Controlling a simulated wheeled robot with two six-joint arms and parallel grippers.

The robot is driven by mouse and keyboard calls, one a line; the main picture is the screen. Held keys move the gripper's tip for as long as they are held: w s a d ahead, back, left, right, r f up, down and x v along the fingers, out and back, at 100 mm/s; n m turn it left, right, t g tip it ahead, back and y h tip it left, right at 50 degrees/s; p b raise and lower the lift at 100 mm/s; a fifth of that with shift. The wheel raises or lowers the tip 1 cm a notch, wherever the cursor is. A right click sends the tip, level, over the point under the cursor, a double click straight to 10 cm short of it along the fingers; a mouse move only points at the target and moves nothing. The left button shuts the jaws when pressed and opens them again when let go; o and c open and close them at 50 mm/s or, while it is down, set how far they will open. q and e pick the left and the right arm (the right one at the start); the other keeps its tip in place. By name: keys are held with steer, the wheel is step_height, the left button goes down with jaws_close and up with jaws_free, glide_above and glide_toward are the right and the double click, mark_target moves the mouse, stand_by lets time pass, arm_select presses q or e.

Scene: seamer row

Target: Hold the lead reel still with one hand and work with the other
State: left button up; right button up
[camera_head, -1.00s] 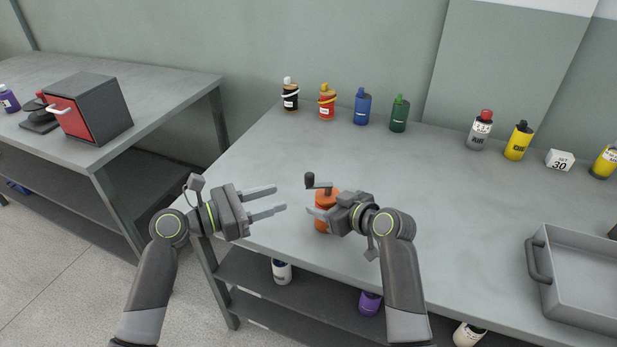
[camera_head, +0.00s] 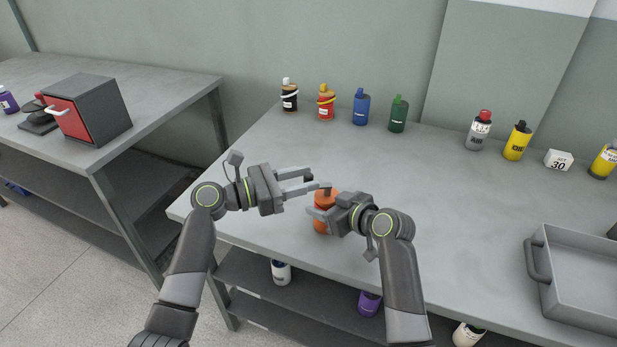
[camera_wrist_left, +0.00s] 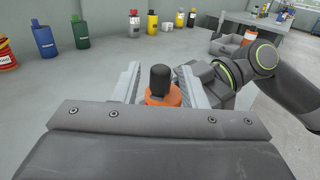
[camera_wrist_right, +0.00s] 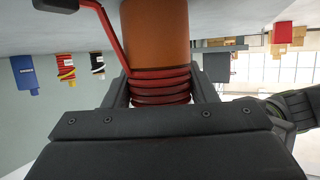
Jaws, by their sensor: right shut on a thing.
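The lead reel (camera_head: 322,226) is an orange cylinder near the table's front edge, with a crank and dark knob on it. In the right wrist view, the reel's orange body (camera_wrist_right: 156,35) has red cord (camera_wrist_right: 160,88) wound around it. My right gripper (camera_head: 325,214) is shut on the reel from the right. My left gripper (camera_head: 312,182) is open at the crank, with its fingers on either side of the dark knob (camera_wrist_left: 160,78). Whether the fingers touch the knob I cannot tell. The left fingertips partly hide the crank in the head view.
Several bottles stand along the back, among them a blue one (camera_head: 361,108) and a green one (camera_head: 398,115). A grey tray (camera_head: 540,262) is at the right. A red-fronted box (camera_head: 86,112) sits on the left table. The table's middle is clear.

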arm_select(q)
steer(key=shift+x, duration=0.8)
steer(key=shift+c, duration=0.5)
jaws_close()
steer(key=shift+s+d+f+n+t+y, duration=0.15)
steer(key=shift+s+n+t+y, duration=0.3)
steer(key=shift+n+t+y, duration=0.5)
steer(key=shift+s+d+n+t+y, duration=0.2)
steer(key=shift+n+t+y, duration=0.5)
steer(key=shift+t, duration=0.3)
steer(key=shift+s+d+n+t+y, duration=0.1)
steer(key=shift+s+n+t+y, duration=0.15)
steer(key=shift+n+t+y, duration=0.55)
steer(key=shift+a+t, duration=0.1)
steer(key=shift+t, duration=0.15)
steer(key=shift+h, duration=0.25)
steer(key=shift+o, duration=0.5)
jaws_free()
